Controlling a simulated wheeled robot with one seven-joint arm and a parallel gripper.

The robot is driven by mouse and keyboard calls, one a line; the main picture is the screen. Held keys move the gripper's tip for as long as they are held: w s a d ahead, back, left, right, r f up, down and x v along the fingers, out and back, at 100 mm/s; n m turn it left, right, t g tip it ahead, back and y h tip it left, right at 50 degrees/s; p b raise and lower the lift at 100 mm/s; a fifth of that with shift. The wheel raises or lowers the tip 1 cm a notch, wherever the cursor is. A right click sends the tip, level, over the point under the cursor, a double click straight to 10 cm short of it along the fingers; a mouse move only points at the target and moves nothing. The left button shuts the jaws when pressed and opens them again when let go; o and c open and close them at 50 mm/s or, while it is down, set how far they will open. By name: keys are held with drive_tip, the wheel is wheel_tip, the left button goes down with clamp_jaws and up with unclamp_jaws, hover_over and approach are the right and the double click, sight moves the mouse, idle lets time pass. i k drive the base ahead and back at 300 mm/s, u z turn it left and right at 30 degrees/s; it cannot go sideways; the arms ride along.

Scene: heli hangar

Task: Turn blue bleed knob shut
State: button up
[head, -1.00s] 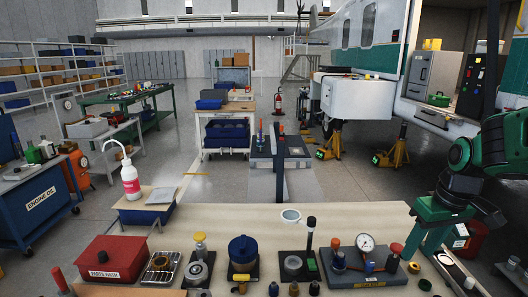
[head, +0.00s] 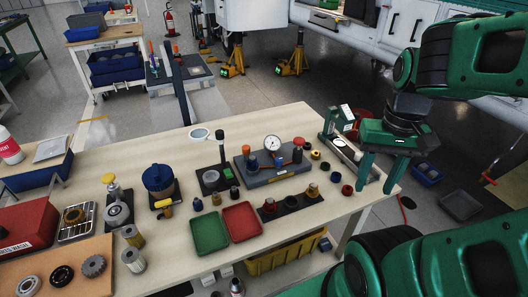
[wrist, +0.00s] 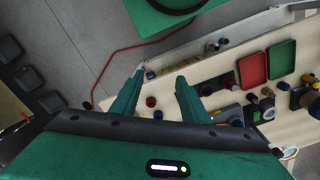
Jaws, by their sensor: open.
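A grey block fixture (head: 280,172) stands on the wooden bench, carrying a round white pressure gauge (head: 272,143), a red-topped part (head: 298,143) and a small blue part (head: 252,163) at its left end. Another small blue piece (head: 279,162) sits below the gauge. I cannot tell which blue piece is the bleed knob. My gripper (head: 378,188) is open and empty at the bench's right end, fingers pointing down, well right of the fixture. In the wrist view my gripper (wrist: 158,88) also shows open; the fixture (wrist: 228,113) is partly hidden at its right finger.
A green tray (head: 210,232) and a red tray (head: 242,221) lie in front of the fixture. A blue-topped canister (head: 158,180) stands left. A narrow light tray (head: 348,155) lies at the bench's right end.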

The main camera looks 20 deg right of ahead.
sight(278, 163)
drive_tip(key=z, duration=0.8)
drive_tip(key=k, duration=0.7)
drive_tip(key=u, duration=0.45)
drive_tip(key=i, duration=1)
drive_tip(key=z, duration=0.05)
